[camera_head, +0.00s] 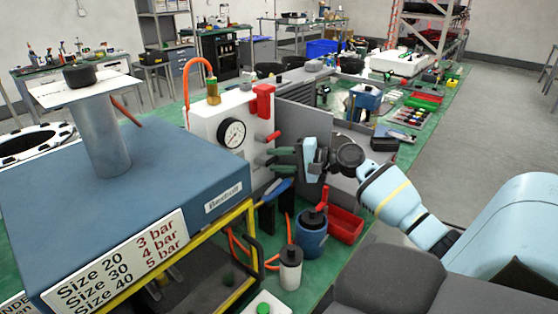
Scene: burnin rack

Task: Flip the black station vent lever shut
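A white station box (205,128) with a round gauge (232,134) stands left of centre. Levers stick out of its right side, with a red one (272,136) highest. A dark lever (264,161), apparently the black one, is lower, close to my gripper's fingers. My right gripper (286,160) comes in from the right, its fingers pointing left at the lever area. Fingers and levers overlap here, so contact and finger opening are unclear. My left gripper is out of view.
A blue bench unit (130,190) with a pressure sign (122,262) fills the left. Below my gripper are a blue pot (311,236), a white bottle (290,270) and a red bin (345,226). A grey panel (303,128) stands behind the gripper.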

